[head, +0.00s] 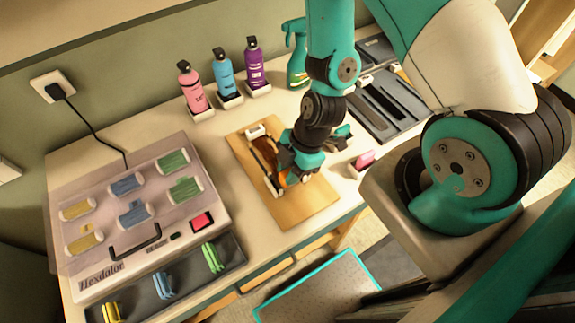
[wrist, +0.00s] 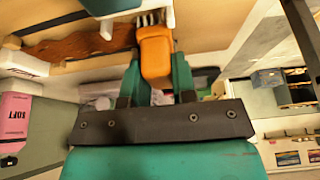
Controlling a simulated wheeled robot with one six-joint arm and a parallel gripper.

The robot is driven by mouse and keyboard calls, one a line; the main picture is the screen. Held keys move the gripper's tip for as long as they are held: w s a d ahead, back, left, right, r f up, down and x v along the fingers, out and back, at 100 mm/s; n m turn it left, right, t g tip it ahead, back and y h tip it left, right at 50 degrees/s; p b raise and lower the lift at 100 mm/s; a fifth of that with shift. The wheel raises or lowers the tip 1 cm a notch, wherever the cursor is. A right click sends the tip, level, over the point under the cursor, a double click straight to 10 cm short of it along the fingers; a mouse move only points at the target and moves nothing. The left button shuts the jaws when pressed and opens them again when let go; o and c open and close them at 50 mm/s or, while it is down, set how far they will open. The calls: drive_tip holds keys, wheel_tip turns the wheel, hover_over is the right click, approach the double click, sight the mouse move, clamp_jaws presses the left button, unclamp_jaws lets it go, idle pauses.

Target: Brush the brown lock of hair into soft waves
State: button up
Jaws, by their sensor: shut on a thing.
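The brown lock of hair (head: 264,152) lies along a wooden board (head: 306,207) on the table. In the wrist view, the wavy lock (wrist: 75,46) runs across the upper left, with white clamps at it. My gripper (head: 292,172) is over the board, beside the lock. It is shut on the orange handle of a brush (wrist: 155,52), whose bristle end points to the top of the wrist view, close to the lock's right end. I cannot tell whether the bristles touch the hair. My gripper hides part of the board and lock in the head view.
A roller case (head: 125,262) stands left, with coloured clips on a dark tray in front. Pink (head: 192,90), blue (head: 227,75) and purple (head: 255,65) bottles stand behind the board, near a teal spray bottle (head: 297,55). A pink item (head: 364,159) sits right of the board.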

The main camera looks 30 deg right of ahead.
drive_tip(key=shift+s, duration=0.5)
drive_tip(key=shift+r, duration=0.1)
wheel_tip(320, 180, up, 4)
drive_tip(key=p, duration=0.4)
idle(0.5)
